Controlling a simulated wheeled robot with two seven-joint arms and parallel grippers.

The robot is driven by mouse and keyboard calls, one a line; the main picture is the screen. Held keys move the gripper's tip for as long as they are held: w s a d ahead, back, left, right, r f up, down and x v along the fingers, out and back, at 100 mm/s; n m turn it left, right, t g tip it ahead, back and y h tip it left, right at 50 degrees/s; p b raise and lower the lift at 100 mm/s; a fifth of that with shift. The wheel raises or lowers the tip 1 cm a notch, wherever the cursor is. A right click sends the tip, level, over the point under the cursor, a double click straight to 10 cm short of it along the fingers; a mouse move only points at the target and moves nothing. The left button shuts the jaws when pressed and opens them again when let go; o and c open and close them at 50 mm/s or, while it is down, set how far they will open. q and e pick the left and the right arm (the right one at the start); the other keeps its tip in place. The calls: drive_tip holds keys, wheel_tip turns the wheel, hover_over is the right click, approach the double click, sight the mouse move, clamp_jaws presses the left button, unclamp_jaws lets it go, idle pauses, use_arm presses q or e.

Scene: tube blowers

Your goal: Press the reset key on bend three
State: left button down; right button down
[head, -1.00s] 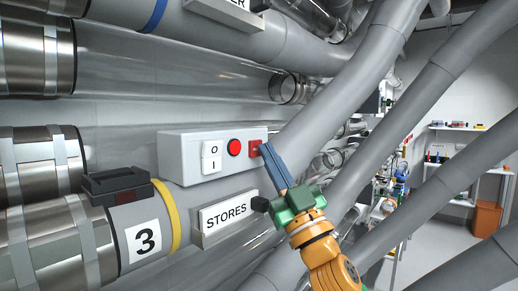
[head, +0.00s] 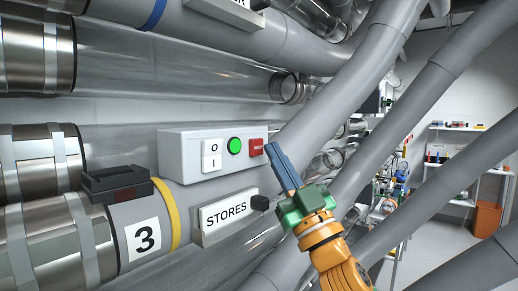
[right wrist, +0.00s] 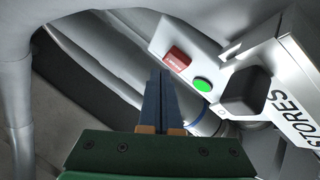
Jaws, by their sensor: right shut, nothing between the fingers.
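The control box (head: 185,165) sits on the grey pipe marked 3 (head: 142,240). It carries a white O/I rocker switch (head: 211,155), a round lamp lit green (head: 234,146) and a red key (head: 256,149) at its right end. In the right wrist view the red key (right wrist: 177,59) bears small lettering too blurred to read, beside the green lamp (right wrist: 203,85). My right gripper (head: 270,148) is shut and empty, its blue fingertips just right of the red key. In the right wrist view the fingertips (right wrist: 161,72) appear apart from the key. My left gripper is out of view.
A STORES sign (head: 226,212) with a black knob (head: 259,202) at its right end sits below the box. A black clip-like block (head: 117,183) is on the pipe left of a yellow band. Large grey pipes (head: 335,95) slant close by on the right.

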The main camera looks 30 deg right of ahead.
drive_tip(key=s, duration=0.1)
drive_tip(key=s+d+b, duration=0.1)
drive_tip(key=s, duration=0.1)
drive_tip(key=s+d+b, duration=0.1)
drive_tip(key=shift+s, duration=0.3)
idle(0.7)
